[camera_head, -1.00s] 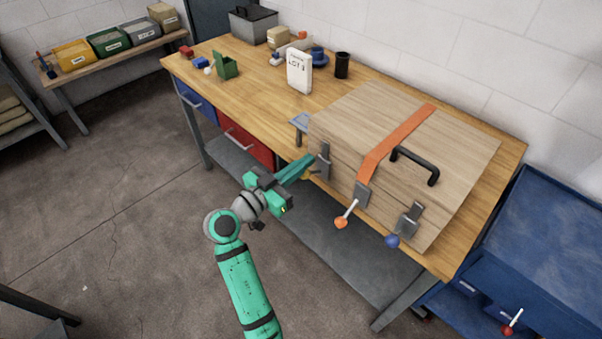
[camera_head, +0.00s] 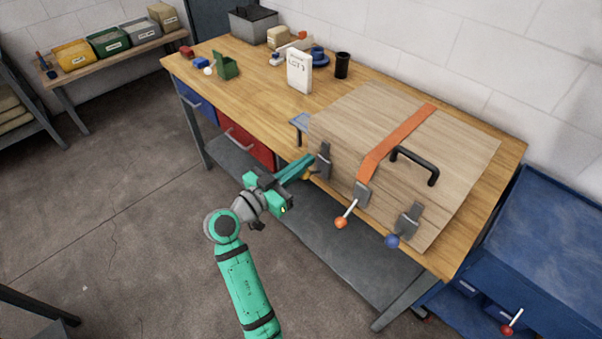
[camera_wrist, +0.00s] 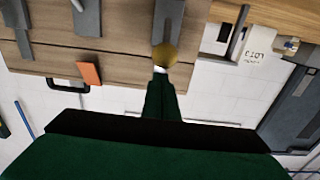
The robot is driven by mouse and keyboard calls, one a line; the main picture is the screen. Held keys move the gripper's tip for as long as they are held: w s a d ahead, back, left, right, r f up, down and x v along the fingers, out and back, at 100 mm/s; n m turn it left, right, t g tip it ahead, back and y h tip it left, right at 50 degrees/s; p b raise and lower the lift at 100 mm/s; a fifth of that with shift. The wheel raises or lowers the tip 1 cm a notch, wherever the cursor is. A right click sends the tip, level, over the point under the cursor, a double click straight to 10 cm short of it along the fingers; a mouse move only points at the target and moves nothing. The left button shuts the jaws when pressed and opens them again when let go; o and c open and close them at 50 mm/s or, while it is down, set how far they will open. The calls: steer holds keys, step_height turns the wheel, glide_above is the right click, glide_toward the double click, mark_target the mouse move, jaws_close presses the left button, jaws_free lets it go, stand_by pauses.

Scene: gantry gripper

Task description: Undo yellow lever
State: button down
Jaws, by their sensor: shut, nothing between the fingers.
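A wooden case (camera_head: 345,135) lies on the workbench with several metal latches along its front. The yellow lever's round knob (camera_wrist: 165,55) shows in the wrist view, right at the tip of my gripper (camera_wrist: 160,75), below a grey latch plate (camera_wrist: 167,20). In the head view, the yellow knob (camera_head: 307,175) is mostly hidden behind my gripper (camera_head: 310,162). My gripper is shut with nothing between its fingers, its tip by the left latch (camera_head: 323,160). I cannot tell whether it touches the knob.
An orange-knobbed lever (camera_head: 341,222) and a blue-knobbed lever (camera_head: 392,241) sit to the right along the case front. An orange strap (camera_head: 395,140) and black handle (camera_head: 418,163) are on the lid. A clamp (camera_head: 300,124) stands left of the case.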

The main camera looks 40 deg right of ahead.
steer(key=shift+d+f, duration=0.1)
steer(key=shift+f, duration=3.05)
steer(key=a+r, duration=0.1)
steer(key=a, duration=0.8)
steer(key=shift+s, duration=0.35)
steer(key=shift+r, duration=0.1)
